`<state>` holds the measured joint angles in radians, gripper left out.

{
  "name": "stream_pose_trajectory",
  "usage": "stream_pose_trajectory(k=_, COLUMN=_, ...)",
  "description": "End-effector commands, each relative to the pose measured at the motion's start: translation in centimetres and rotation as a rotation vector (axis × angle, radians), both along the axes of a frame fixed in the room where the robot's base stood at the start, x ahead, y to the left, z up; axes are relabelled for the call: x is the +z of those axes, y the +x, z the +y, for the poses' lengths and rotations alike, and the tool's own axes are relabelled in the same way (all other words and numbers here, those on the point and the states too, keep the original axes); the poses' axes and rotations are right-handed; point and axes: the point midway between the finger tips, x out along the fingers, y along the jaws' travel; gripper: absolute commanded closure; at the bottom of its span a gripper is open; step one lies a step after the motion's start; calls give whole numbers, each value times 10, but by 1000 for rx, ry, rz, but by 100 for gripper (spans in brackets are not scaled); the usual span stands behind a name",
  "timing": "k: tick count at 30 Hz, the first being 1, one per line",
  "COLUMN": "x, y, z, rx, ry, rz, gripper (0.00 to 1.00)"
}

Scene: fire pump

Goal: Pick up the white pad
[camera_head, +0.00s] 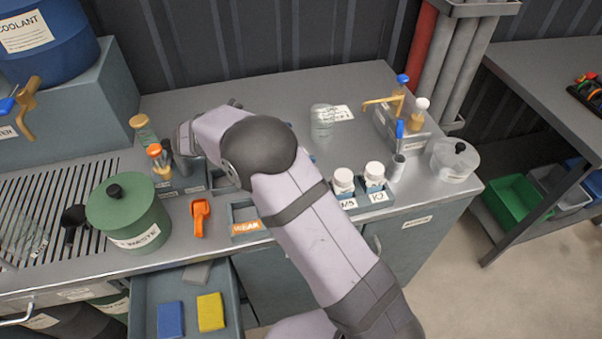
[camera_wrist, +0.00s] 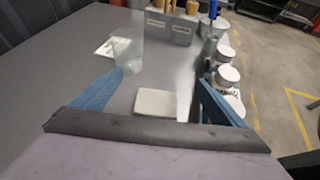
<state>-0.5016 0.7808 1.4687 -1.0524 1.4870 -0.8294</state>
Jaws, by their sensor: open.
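The white pad (camera_wrist: 155,103) is a small pale rectangular block. In the wrist view it lies on the grey bench top, between and just beyond the base of my gripper's fingers. My gripper (camera_wrist: 162,80) is open, with one blue finger on each side of the pad; I see clear gaps between fingers and pad, wider on the left. The gripper palm edge is close to the pad's near side. In the head view my arm hides the pad and most of the gripper; only small blue finger parts show past the elbow.
A glass beaker (camera_head: 322,122) stands ahead, with a caddy (camera_head: 410,130) of bottles beyond. White-capped bottles (camera_head: 343,181) stand close to the right finger side in the wrist view. An open drawer (camera_head: 180,290) holds blue, yellow and grey pads. A green pot (camera_head: 128,215) stands left.

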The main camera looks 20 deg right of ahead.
Motion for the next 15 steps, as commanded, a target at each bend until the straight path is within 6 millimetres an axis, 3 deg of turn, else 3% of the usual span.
stream_pose_trajectory(k=9, x=1, y=-1, z=-1, rx=-30, ry=-65, rz=7, gripper=6)
stream_pose_trajectory(k=15, x=-15, y=-2, z=-1, rx=-30, ry=-65, rz=10, gripper=6)
